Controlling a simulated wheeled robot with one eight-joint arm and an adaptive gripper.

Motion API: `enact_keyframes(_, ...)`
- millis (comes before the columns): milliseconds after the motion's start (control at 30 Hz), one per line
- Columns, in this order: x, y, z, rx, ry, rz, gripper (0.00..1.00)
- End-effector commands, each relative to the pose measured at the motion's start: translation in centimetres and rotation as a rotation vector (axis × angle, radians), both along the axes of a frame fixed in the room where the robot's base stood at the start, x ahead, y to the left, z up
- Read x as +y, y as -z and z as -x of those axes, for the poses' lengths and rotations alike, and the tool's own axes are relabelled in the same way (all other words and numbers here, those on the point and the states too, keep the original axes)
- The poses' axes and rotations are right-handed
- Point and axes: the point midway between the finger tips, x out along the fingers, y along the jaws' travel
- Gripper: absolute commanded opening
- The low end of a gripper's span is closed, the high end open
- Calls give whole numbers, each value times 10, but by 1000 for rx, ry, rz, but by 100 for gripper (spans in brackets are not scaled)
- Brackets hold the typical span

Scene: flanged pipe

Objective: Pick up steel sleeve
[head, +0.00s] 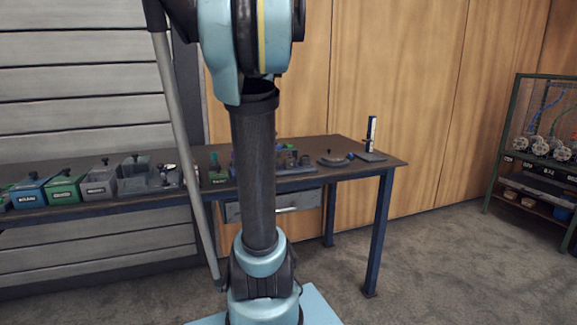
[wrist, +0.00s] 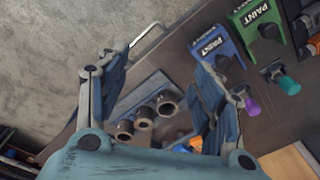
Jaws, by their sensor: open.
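Three grey metal cylinders with round openings stand in a row in the wrist view: one near the gripper's base (wrist: 124,130), a middle one (wrist: 144,118) and a far one (wrist: 166,104). They look like sleeves, and I cannot tell which one is the steel sleeve. They sit on a grey-blue rack or tray (wrist: 148,88) on the workbench. My gripper (wrist: 163,62) is open, with one finger on each side of the row. No cylinder visibly touches a finger. My gripper is out of the head view, where my arm hides part of the bench.
The workbench (head: 350,166) has several coloured bins, including a green one (head: 62,188). In the wrist view, blue (wrist: 218,46) and green (wrist: 262,28) paint containers and a purple-tipped item (wrist: 250,107) lie right of the rack. A green-framed shelf (head: 540,140) stands far right.

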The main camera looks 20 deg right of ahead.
Motion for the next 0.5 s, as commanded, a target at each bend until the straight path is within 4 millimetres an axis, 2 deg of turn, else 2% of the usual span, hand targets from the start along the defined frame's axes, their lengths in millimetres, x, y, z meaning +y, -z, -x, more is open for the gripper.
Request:
enact_keyframes(33,-14,-9,-13,5,54,-4,61)
enact_keyframes(300,-85,-43,-64,32,346,-27,61)
enact_keyframes(500,-132,-57,-90,50,522,-38,61)
